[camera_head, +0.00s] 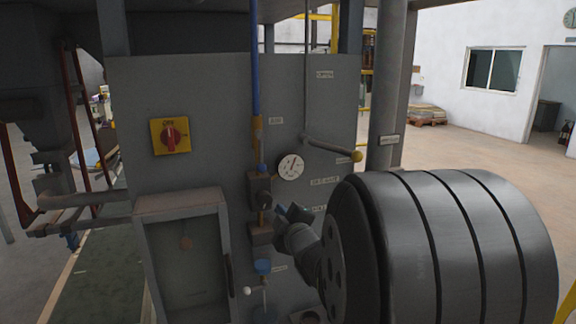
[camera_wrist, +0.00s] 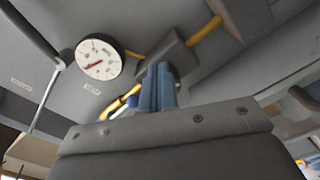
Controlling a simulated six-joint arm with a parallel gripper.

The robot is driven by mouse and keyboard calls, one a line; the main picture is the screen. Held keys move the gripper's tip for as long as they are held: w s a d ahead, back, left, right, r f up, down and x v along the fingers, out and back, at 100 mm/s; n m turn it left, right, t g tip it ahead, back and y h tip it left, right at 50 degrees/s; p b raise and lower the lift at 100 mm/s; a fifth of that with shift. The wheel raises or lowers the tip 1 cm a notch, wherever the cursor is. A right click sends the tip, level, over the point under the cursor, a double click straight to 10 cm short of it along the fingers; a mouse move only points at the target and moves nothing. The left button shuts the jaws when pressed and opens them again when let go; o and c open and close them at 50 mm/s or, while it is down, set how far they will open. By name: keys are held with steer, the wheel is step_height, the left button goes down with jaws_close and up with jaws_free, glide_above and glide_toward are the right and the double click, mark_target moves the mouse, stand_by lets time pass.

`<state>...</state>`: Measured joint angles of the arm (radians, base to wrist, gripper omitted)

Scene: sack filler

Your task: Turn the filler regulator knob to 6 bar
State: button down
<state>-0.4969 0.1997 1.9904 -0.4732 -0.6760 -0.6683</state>
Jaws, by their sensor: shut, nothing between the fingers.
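The round white pressure gauge (camera_head: 290,167) is on the grey panel, beside a vertical pipe line with dark blocks. In the wrist view the gauge (camera_wrist: 99,59) is at upper left, with a red needle; its numbers are too small to read. My gripper (camera_head: 283,212) is in front of the pipe line, below the gauge. In the wrist view my gripper (camera_wrist: 164,88) has its blue fingers together and empty, close to a dark block (camera_wrist: 168,58). A small blue part (camera_wrist: 132,101) shows beside the fingers; I cannot tell if it is the regulator knob or if they touch.
A yellow plate with a red rotary switch (camera_head: 171,135) is at upper left on the panel. A blue-capped valve (camera_head: 263,267) is lower down. A framed box (camera_head: 180,207) projects at left.

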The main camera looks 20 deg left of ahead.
steer(key=shift+v, duration=2.35)
stand_by(1.1)
